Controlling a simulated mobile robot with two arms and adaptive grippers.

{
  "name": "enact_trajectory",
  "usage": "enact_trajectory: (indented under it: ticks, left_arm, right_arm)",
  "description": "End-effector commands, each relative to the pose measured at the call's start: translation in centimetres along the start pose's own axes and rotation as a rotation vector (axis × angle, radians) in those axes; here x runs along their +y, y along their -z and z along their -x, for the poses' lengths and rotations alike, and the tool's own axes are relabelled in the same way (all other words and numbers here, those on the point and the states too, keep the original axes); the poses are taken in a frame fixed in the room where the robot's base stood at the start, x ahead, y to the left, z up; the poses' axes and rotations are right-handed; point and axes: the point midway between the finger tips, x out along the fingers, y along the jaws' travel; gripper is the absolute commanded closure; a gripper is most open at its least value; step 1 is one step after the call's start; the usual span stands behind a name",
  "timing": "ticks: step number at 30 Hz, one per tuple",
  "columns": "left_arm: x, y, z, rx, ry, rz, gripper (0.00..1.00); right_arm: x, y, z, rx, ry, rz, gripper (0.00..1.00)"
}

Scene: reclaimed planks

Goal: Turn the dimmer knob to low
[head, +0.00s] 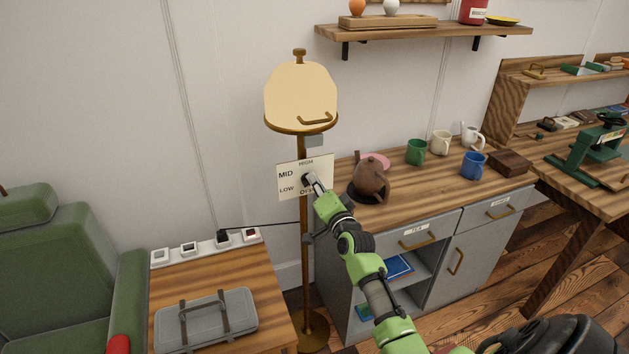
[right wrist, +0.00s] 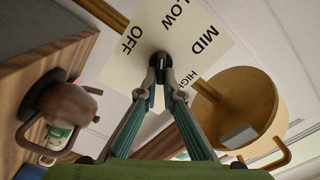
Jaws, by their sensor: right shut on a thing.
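The dimmer plate (head: 290,178) is a pale panel on the brass floor lamp's pole, marked HIGH, MID, LOW and OFF. In the right wrist view the plate (right wrist: 210,65) shows rotated, with OFF and LOW to the upper left and MID and HIGH to the right. The small dark dimmer knob (right wrist: 158,57) is at the plate's middle. My right gripper (right wrist: 160,76) is shut on the knob; in the head view the gripper (head: 313,184) covers part of the plate near OFF. I cannot tell which mark the knob points to. My left gripper is not in view.
The lamp's cream shade (head: 300,92) is above the plate. A brown kettle-like pot (head: 371,180) and several mugs stand on the cabinet (head: 430,186) to the right. A side table (head: 262,292) with a grey case (head: 206,318) and a green armchair (head: 60,250) are left.

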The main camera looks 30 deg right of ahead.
Motion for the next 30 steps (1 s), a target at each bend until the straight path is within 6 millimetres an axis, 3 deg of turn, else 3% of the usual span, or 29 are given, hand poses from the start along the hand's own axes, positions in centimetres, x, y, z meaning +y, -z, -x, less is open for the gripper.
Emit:
enact_trajectory:
  ticks: [21,22,23,30]
  left_arm:
    - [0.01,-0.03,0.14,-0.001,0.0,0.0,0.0]
    - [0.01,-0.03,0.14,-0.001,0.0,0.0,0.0]
    - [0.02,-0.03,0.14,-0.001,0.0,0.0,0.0]
    - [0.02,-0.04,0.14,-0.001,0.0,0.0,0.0]
  right_arm:
    - [0.2,-0.06,0.01,-0.001,-0.002,-0.07,1.0]
    - [0.2,-0.06,0.01,-0.001,-0.002,-0.07,0.85]
    - [0.2,-0.06,0.02,-0.001,-0.002,-0.07,0.78]
    - [0.15,-0.03,0.01,-0.001,-0.001,-0.07,0.76]
